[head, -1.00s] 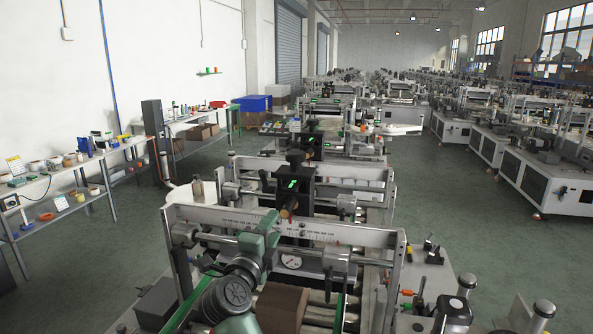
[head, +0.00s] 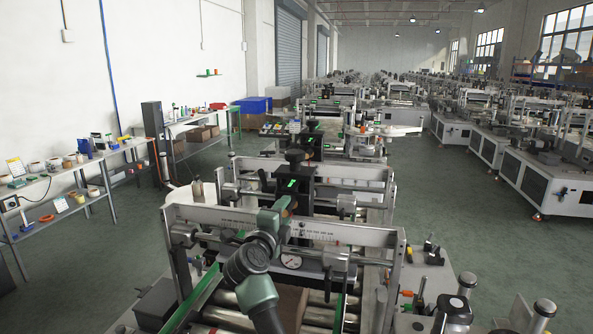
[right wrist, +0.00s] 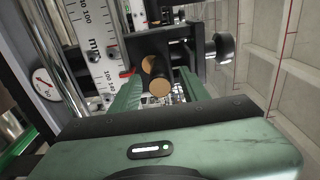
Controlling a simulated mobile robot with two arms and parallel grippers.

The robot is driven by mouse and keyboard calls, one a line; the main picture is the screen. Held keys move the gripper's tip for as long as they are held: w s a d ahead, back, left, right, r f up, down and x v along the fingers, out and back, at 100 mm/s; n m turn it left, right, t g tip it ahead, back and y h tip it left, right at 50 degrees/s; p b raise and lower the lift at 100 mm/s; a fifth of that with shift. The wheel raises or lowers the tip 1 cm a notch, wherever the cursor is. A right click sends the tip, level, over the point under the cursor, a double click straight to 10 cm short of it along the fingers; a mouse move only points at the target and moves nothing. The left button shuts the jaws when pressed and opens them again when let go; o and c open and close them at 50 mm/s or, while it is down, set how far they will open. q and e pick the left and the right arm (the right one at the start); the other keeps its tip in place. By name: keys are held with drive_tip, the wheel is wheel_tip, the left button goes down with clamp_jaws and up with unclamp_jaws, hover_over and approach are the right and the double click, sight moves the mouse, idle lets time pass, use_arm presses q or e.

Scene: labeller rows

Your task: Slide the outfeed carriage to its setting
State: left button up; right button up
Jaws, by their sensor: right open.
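A black carriage (head: 290,184) with a lit green display sits on the cross rails of the nearest machine in the head view. Its tan round knob (right wrist: 160,86) sticks out towards the camera in the right wrist view, in front of a dark block (right wrist: 178,50). My right gripper (head: 284,207) reaches up to this knob and mostly hides it in the head view. In the right wrist view the open green fingers (right wrist: 158,78) stand on either side of the knob; contact cannot be told. A ruler scale (right wrist: 95,50) with a red pointer (right wrist: 126,73) lies left of the knob.
Two clamp blocks (head: 336,258) and metal rails flank my arm. A brown box (head: 291,304) lies on the rollers below. A grey side deck (head: 405,315) holds small fittings at the right.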

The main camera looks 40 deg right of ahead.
clamp_jaws()
drive_tip(key=shift+w, duration=0.1)
